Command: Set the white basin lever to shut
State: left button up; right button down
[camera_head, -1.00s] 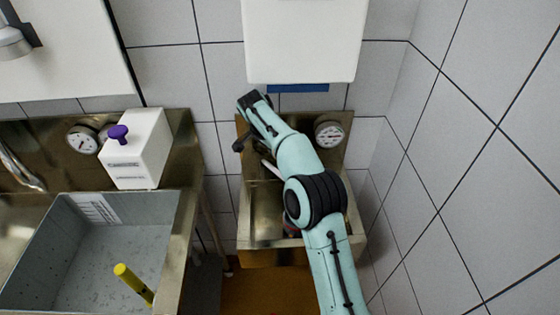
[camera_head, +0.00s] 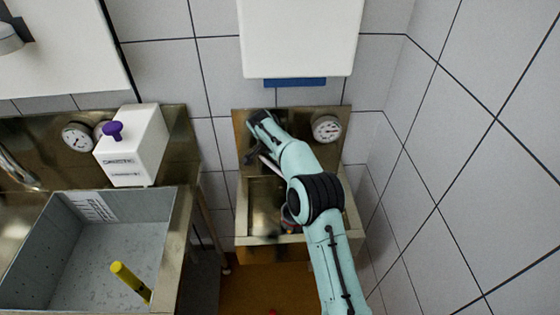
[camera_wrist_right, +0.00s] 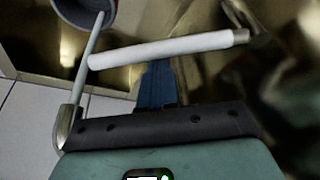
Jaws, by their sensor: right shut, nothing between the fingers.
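The white lever (camera_head: 270,164) shows as a short pale bar over the small metal basin (camera_head: 262,238) in the head view, partly hidden by my right arm. In the right wrist view the lever (camera_wrist_right: 165,48) is a white rod lying across the upper middle, with a metal end at right. My right gripper (camera_head: 251,158) is at the lever's left end in the head view. In the right wrist view its blue fingers (camera_wrist_right: 157,68) are shut and empty, with their tips close below the rod; I cannot tell whether they touch. My left gripper is out of view.
A dial gauge (camera_head: 326,128) is on the metal back panel, right of my arm. A white dispenser (camera_head: 300,40) hangs above. At left are a grey sink (camera_head: 120,245), a yellow stick (camera_head: 130,280) and a white box (camera_head: 135,150) with a purple knob. A tiled wall bounds the right.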

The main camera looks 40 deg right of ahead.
jog(key=shift+a, duration=0.15)
jog(key=shift+s+a, duration=0.15)
jog(key=shift+a, duration=0.75)
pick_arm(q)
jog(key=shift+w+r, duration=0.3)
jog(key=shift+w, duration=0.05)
pick_arm(e)
jog(key=a, duration=0.3)
jog(key=w+a, duration=0.1)
jog(key=a, duration=0.1)
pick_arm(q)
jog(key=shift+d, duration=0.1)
pick_arm(e)
jog(key=shift+a, duration=0.2)
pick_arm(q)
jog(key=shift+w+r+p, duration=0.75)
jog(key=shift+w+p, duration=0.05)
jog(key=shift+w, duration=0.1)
pick_arm(e)
jog(key=v, duration=1.3)
jog(key=shift+s+d, duration=0.2)
jog(key=shift+d, duration=0.15)
